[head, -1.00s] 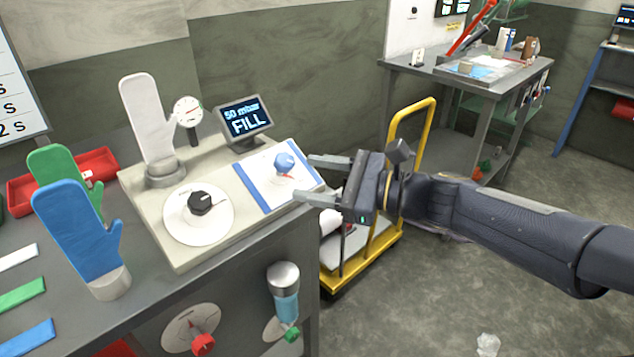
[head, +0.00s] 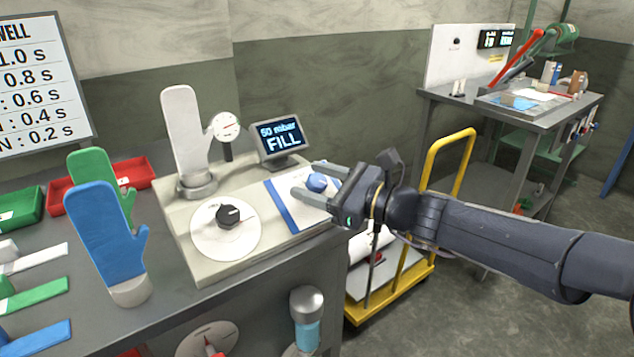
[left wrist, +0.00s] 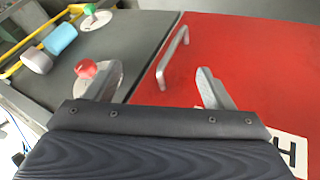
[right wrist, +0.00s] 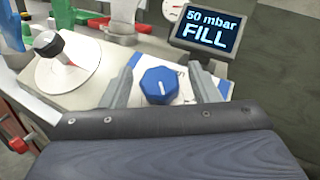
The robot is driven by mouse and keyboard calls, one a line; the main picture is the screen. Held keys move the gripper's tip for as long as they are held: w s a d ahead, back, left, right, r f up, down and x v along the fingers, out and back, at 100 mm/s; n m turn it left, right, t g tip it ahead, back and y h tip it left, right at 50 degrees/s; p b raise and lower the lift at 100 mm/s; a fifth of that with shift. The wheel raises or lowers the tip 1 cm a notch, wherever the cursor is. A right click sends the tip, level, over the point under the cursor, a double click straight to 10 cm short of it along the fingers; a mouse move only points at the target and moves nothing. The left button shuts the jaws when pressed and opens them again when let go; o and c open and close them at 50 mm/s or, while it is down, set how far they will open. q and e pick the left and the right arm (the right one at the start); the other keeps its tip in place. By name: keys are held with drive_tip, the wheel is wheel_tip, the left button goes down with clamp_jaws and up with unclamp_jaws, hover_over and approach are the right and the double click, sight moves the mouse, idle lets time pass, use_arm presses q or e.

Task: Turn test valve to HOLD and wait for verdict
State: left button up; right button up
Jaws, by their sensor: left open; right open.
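A blue knob (head: 317,183) sits on a white plate with a blue stripe, at the right end of the pale test bench; its white mark shows in the right wrist view (right wrist: 158,85). My right gripper (head: 306,179) is open, with one finger on each side of this knob; I cannot tell if they touch it. A black knob (head: 229,216) on a round white dial is to its left. The screen (head: 281,139) reads "50 mbar FILL". A white glove (head: 184,130) stands upright beside a gauge (head: 225,127). My left gripper (left wrist: 152,72) is open and empty over a red panel.
Blue (head: 105,235) and green (head: 95,175) gloves stand at the bench's left. Red (head: 125,173) and green (head: 20,207) bins lie behind them. A yellow trolley (head: 440,190) stands right of the bench. A red knob (left wrist: 86,69) and handle (left wrist: 172,55) are near my left gripper.

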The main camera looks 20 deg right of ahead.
drive_tip(key=shift+c, duration=0.3)
drive_tip(key=c, duration=0.9)
drive_tip(key=shift+r+n+g+y+p, duration=0.15)
drive_tip(key=shift+n+g+y+p, duration=0.35)
drive_tip(key=shift+n+g+p, duration=0.6)
drive_tip(key=n+g+p, duration=1.1)
drive_tip(key=p, duration=0.2)
drive_tip(key=shift+r+g, duration=0.1)
drive_tip(key=shift+g, duration=0.2)
drive_tip(key=shift+f+n+g+h+p, duration=0.25)
drive_tip(key=shift+n+g+h+p, duration=0.45)
drive_tip(key=shift+n+p, duration=0.6)
drive_tip(key=o, duration=1)
drive_tip(key=shift+c, duration=0.2)
